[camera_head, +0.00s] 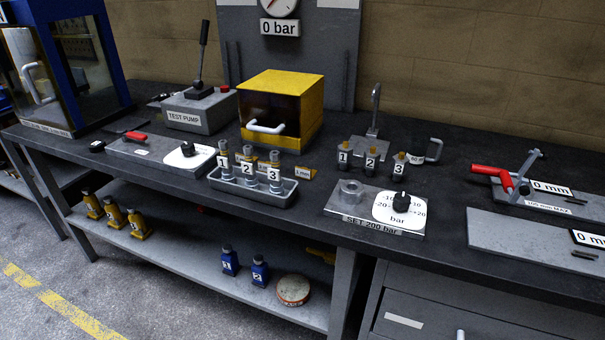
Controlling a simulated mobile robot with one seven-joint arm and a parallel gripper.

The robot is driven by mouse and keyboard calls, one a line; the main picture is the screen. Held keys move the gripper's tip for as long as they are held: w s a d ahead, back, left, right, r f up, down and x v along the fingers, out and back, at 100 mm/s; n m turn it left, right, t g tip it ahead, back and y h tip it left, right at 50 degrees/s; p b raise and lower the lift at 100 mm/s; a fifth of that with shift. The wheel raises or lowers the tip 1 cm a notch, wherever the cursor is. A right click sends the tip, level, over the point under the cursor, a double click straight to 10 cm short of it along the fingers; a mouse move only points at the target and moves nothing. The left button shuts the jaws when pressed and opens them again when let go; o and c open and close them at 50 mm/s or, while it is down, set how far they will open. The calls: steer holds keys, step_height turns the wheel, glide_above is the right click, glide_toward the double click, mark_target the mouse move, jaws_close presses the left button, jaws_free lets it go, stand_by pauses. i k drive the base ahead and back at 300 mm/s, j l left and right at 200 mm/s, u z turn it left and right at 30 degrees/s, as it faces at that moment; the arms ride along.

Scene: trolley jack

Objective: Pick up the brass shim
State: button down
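A small yellowish, brass-coloured piece (305,174) lies on the dark bench top just behind the right end of the grey tray (283,197). A small label that seems to read 1 mm is at it. It may be the brass shim, but it is too small and partly hidden to tell. Numbered cylinders (274,174) standing in the tray partly block the view of that spot. My gripper is not in view.
A yellow box (282,105) with a white handle stands behind the tray. The test pump (197,108) is to its left. The SET 200 bar plate (375,209) with a dial, and more numbered cylinders (371,159), are to the right. A red-handled device (505,181) stands far right. Blue bottles (260,271) are on the lower shelf.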

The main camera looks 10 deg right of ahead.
mark_target(304, 173)
steer(key=i+l, duration=0.2)
steer(key=l, duration=0.15)
steer(key=i+l, duration=0.25)
steer(key=l, duration=0.15)
steer(key=i+l+u, duration=0.1)
steer(key=l, duration=0.25)
steer(key=i+l, duration=0.35)
steer(key=u, duration=1.1)
